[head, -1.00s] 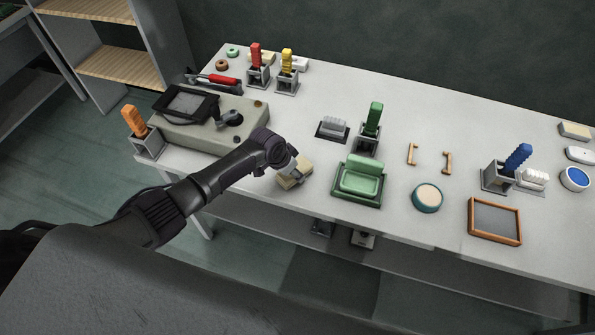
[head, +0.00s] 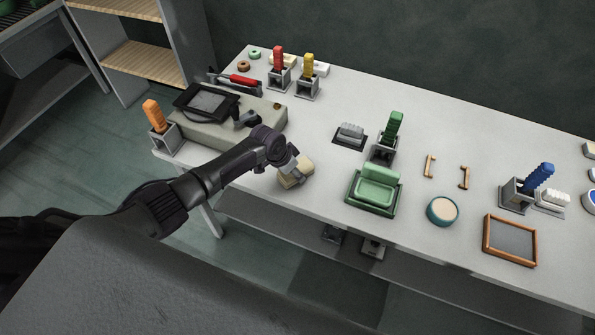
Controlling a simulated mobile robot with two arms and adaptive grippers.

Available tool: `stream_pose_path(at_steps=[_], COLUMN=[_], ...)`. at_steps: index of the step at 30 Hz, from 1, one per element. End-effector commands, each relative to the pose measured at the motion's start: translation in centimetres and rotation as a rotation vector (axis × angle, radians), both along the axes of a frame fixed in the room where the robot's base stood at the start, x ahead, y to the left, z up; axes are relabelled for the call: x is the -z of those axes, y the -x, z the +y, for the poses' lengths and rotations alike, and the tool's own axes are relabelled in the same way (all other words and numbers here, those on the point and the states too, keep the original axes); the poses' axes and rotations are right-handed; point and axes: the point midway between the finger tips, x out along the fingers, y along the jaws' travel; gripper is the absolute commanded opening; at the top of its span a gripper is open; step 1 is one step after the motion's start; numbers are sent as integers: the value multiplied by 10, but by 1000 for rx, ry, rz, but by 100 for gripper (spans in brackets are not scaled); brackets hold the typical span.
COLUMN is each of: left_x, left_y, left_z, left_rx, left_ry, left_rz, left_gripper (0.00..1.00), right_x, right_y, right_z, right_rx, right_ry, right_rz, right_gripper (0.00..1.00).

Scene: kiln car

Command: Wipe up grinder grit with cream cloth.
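The cream cloth (head: 303,170) is a small folded pad at the front edge of the table, right of the beige block-like machine (head: 216,135). My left gripper (head: 292,168) comes down onto the cloth and appears shut on it; the fingertips are largely hidden by the wrist. The cloth is at or just above the tabletop; I cannot tell whether it touches. No grit can be made out on the table at this size. My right gripper is not in view.
A green tray with a green block (head: 374,207) stands right of the cloth. A grey brush (head: 350,132) and a green-handled tool (head: 392,128) stand behind it. An orange-handled tool (head: 155,115) stands at the left corner. The grey tabletop (head: 325,105) is clear behind the cloth.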

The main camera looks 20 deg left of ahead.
Motion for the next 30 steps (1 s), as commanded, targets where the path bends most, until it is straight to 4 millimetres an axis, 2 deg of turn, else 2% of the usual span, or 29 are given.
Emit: stream_pose_path(at_steps=[8,21,30], left_x=[1,0,1], left_y=[0,-3,-3], left_z=[-5,-43,-46], left_rx=[1,1,0], left_ry=[-1,2,-1], left_rz=[2,2,2], left_gripper=[6,6,6], right_x=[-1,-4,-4], right_y=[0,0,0], right_z=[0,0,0], right_rx=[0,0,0], right_ry=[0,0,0], right_rz=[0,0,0], right_gripper=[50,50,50])
